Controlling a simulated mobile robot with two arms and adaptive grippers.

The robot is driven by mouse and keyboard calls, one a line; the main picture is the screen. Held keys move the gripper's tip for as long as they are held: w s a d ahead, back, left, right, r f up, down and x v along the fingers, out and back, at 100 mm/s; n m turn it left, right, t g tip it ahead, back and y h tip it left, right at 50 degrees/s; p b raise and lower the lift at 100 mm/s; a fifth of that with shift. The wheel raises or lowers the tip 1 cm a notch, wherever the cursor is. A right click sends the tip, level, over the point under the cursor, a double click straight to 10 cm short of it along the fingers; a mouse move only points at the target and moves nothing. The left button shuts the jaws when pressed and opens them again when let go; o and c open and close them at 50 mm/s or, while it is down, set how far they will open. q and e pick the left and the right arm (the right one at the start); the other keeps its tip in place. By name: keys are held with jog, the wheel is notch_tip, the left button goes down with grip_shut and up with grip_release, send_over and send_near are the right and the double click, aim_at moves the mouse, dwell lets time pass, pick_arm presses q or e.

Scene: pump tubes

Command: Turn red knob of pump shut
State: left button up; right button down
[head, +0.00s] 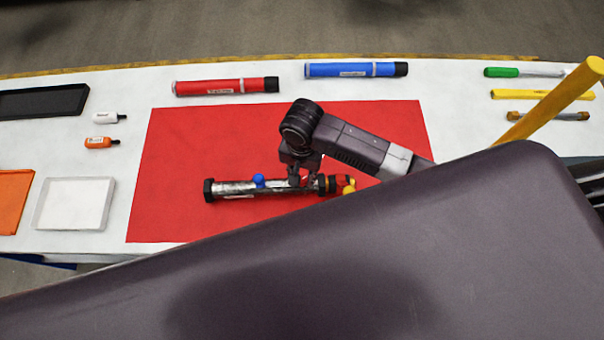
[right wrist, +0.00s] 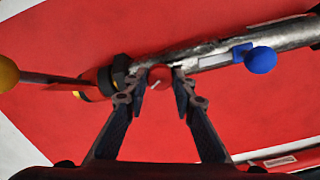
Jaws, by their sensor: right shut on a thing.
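The pump (head: 232,189) is a silvery tube with black ends and a blue knob (head: 258,181), lying across the red mat (head: 180,150). My right gripper (head: 307,183) reaches down onto the pump's right part. In the right wrist view, its two fingers stand on either side of the red knob (right wrist: 159,75) and are shut on it. The blue knob (right wrist: 260,60) is to the right there, and a yellow ball (right wrist: 7,74) on a handle is at the left edge. In the head view, the gripper hides the red knob. My left gripper is not in view.
A red tube (head: 225,87) and a blue tube (head: 352,69) lie behind the mat. Small bottles (head: 105,117), a clear tray (head: 45,205) and a black tray (head: 40,102) are at left. A green-handled screwdriver (head: 502,72) is at right. The mat's left part is clear.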

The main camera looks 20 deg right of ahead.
jog(key=shift+n, duration=0.3)
jog(key=n, duration=1.1)
jog(key=shift+n, duration=0.4)
jog(key=n, duration=1.1)
jog(key=shift+a, duration=0.1)
jog(key=shift+n, duration=0.4)
jog(key=c, duration=1.6)
grip_release()
